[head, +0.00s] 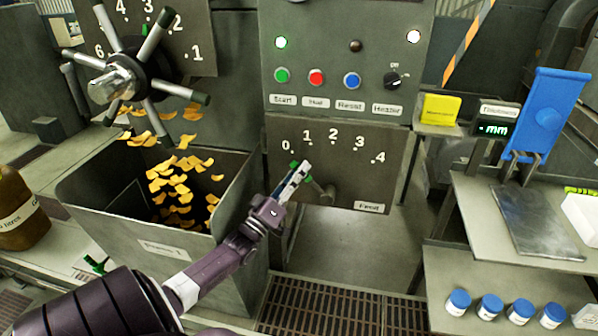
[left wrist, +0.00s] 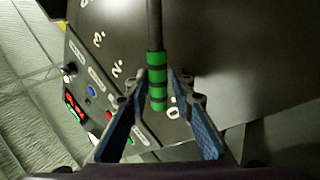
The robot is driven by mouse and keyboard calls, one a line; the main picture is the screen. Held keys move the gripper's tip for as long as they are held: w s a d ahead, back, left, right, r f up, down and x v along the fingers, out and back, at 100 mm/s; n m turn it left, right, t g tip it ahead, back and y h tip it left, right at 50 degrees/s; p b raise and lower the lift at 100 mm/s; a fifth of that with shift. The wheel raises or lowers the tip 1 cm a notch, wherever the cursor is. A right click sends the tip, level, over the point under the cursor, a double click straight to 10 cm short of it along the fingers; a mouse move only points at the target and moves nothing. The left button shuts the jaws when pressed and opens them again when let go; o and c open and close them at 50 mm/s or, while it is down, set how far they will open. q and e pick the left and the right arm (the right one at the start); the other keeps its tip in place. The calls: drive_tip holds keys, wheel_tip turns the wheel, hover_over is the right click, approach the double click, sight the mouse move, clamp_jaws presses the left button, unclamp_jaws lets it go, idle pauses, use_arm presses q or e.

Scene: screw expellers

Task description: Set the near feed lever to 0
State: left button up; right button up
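The feed lever is a grey rod with a green-banded grip on the panel labelled Feed (head: 345,170), marked 0 to 4. In the head view its rod (head: 323,190) leans up and left from the pivot, roughly toward the 0. In the left wrist view the green grip (left wrist: 157,80) lies close beside the 0. My left gripper (head: 298,174) is at the lever's end. In the left wrist view its fingers (left wrist: 158,88) are open, one on each side of the grip, with a small gap visible. My right gripper is out of view.
A spoked handwheel (head: 128,78) and a bin (head: 165,245) of yellow flakes are left of the lever. Above it is a panel with green, red and blue buttons (head: 317,77). A shelf with blue-capped jars (head: 490,306) is at right.

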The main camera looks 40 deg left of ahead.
use_arm(q)
drive_tip(key=v, duration=0.7)
drive_tip(key=shift+f, duration=0.15)
drive_tip(key=shift+s, duration=0.1)
